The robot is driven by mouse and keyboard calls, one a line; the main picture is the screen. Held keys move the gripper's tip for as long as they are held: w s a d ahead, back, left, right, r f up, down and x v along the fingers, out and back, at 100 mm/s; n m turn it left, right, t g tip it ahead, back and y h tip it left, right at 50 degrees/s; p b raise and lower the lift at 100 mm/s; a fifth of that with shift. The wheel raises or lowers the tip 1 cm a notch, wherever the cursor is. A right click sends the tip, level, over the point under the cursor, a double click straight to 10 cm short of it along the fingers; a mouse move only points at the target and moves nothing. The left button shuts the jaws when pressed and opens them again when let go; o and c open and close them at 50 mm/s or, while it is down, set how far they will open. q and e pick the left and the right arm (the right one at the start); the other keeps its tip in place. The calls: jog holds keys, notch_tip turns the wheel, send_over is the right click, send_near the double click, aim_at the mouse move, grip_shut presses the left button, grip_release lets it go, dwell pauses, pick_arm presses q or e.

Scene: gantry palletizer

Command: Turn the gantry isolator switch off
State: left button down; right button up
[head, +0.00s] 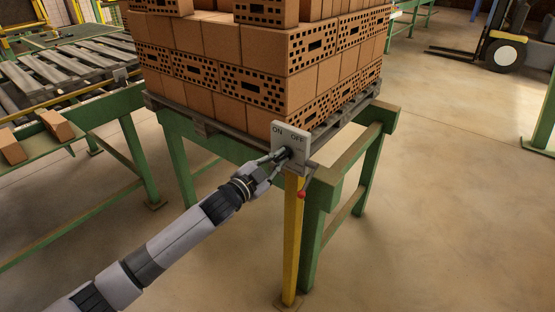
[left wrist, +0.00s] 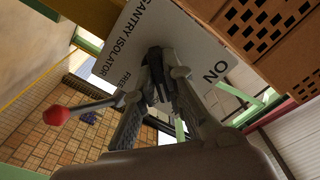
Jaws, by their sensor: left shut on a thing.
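The gantry isolator switch is a pale grey plate (head: 291,134) on top of a yellow post, with ON at its upper left and OFF at its upper right. My left gripper (head: 282,156) reaches it from the lower left and is shut on the dark switch handle at the plate's front. In the left wrist view the plate (left wrist: 125,40) shows the words GANTRY ISOLATOR and ON, and my left gripper's fingers (left wrist: 160,88) close around the handle. The fingers hide most of the handle, so its exact angle is unclear. My right gripper is not in view.
A lever with a red ball (head: 302,195) hangs beside the yellow post (head: 291,245), just right of my gripper. Behind the switch, a brick-loaded pallet stands on a green frame (head: 368,160). A roller conveyor (head: 60,75) is at the left.

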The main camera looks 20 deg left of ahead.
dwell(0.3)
pick_arm(q)
jog(key=c, duration=1.7)
grip_release()
jog(key=shift+o, duration=0.2)
jog(key=v, duration=1.2)
